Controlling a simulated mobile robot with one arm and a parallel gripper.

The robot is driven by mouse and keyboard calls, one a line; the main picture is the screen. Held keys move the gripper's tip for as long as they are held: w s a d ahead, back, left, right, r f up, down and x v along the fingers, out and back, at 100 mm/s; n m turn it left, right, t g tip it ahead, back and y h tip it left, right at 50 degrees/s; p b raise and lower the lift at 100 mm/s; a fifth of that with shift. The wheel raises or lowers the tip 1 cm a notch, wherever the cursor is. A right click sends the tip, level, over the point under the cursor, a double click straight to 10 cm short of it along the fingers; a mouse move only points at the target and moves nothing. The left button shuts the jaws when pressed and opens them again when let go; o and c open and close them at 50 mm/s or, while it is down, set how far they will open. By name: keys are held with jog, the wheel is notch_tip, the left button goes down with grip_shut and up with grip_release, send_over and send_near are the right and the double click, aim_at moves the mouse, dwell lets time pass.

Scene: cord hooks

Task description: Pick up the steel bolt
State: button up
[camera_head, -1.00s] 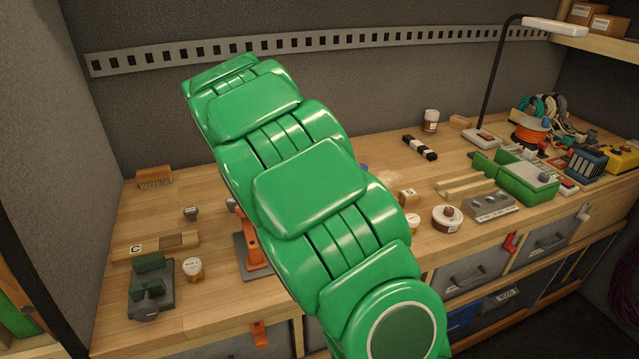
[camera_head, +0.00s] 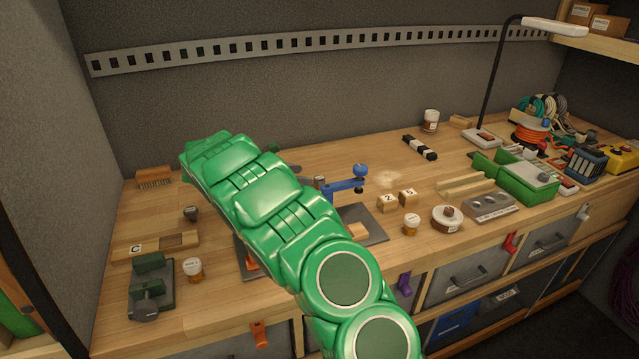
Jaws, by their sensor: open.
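I cannot make out the steel bolt for certain. A small dark grey piece (camera_head: 190,213) stands on the bench at the left; it is too small to tell what it is. My green arm crosses the middle of the view, from the lower right to the upper left. My gripper does not show. The arm hides part of the bench behind and beneath it.
A blue clamp (camera_head: 345,186) stands on a dark plate (camera_head: 370,222) right of my arm. Numbered wooden blocks (camera_head: 388,203), a round white dish (camera_head: 440,224) and a green box (camera_head: 527,184) stand further right. A brush (camera_head: 154,177) lies at the back left.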

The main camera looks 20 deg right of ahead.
aim_at(318, 178)
jog(key=shift+w+d+f, duration=0.1)
jog(key=shift+f, duration=0.1)
jog(key=shift+f+x, duration=0.2)
jog(key=shift+x, duration=3.65)
jog(key=shift+c, duration=0.4)
jog(key=c, duration=1)
jog(key=shift+r, duration=0.1)
jog(key=shift+c, duration=0.2)
